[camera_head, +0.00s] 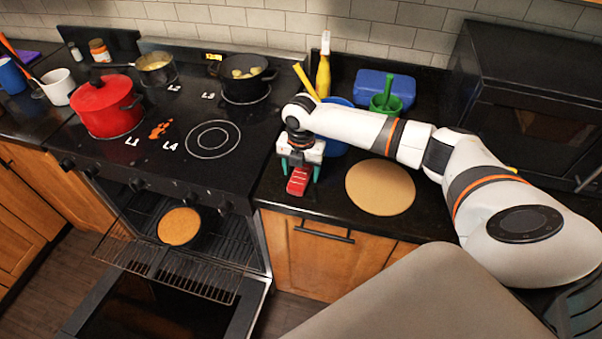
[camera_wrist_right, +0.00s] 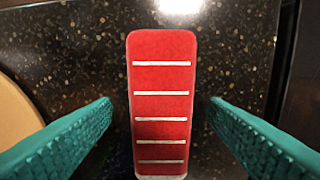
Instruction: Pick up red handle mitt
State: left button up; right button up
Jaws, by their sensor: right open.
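The red handle mitt (camera_head: 298,182) is a narrow red piece with white stripes, lying on the dark counter near its front edge, right of the stove. It also fills the middle of the right wrist view (camera_wrist_right: 163,85). My right gripper (camera_head: 299,178) is above it, pointing down. Its two green fingers are open, one on each side of the mitt (camera_wrist_right: 160,108), with a gap on both sides, so they do not appear to touch it. The mitt's near end runs to the bottom of the wrist view. My left gripper is not in view.
A round tan board (camera_head: 380,187) lies right of the mitt. A blue bowl (camera_head: 336,148), yellow bottle (camera_head: 323,75), green cup (camera_head: 386,100) and blue box (camera_head: 372,85) stand behind. A red pot (camera_head: 104,106) is on the stove.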

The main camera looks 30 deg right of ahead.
jog(key=c, duration=1.2)
